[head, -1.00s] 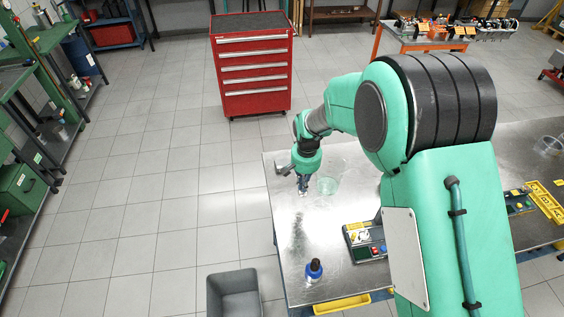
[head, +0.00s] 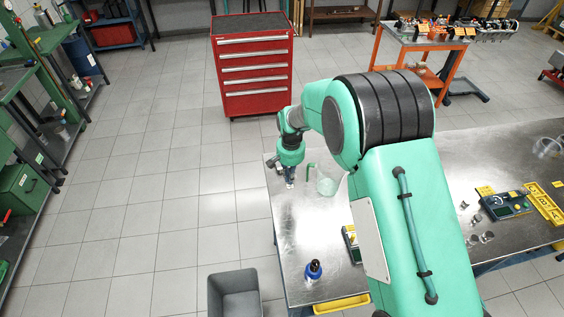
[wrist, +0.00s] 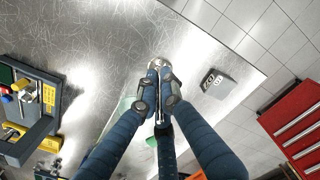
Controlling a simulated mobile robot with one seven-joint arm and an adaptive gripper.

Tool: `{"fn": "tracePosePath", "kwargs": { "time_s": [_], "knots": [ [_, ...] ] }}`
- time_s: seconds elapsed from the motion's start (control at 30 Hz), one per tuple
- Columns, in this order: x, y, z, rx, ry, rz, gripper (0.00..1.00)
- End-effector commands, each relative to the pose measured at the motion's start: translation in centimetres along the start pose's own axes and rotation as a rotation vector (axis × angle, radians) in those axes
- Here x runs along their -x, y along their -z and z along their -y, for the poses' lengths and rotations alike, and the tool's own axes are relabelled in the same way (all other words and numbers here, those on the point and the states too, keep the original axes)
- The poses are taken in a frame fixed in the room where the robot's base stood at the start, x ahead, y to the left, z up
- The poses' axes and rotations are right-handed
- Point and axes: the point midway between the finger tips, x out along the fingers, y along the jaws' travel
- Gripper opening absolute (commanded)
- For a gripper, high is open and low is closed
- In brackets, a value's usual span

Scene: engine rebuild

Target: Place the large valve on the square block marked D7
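My gripper (wrist: 160,88) has blue fingers closed around a shiny metal valve (wrist: 159,63). Its round head shows just beyond the fingertips in the wrist view, and part of its thin stem shows between the fingers. A small grey square block (wrist: 215,83) with dark marks on its pale top lies on the metal table to the right of the fingertips, apart from them. The marks look like D7 but are small and turned. In the head view my gripper (head: 290,184) is low over the far left part of the table; the valve is not clear there.
A clear beaker (head: 327,184) stands close to the right of my gripper. A blue bottle (head: 314,269) is near the table's front left. A red tool cabinet (head: 252,65) stands beyond the table.

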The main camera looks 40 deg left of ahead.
Motion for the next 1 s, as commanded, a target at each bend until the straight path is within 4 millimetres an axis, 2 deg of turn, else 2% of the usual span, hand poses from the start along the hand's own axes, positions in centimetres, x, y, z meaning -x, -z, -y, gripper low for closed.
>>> {"fn": "tracePosePath", "kwargs": {
  "time_s": [0.17, 1.0],
  "knots": [
    [-0.1, 1.3, 0.5, 0.0, 0.0, -0.001, 0.0],
    [-1.1, 10.9, 3.9, 0.0, 0.0, -0.001, 0.0]
  ]
}}
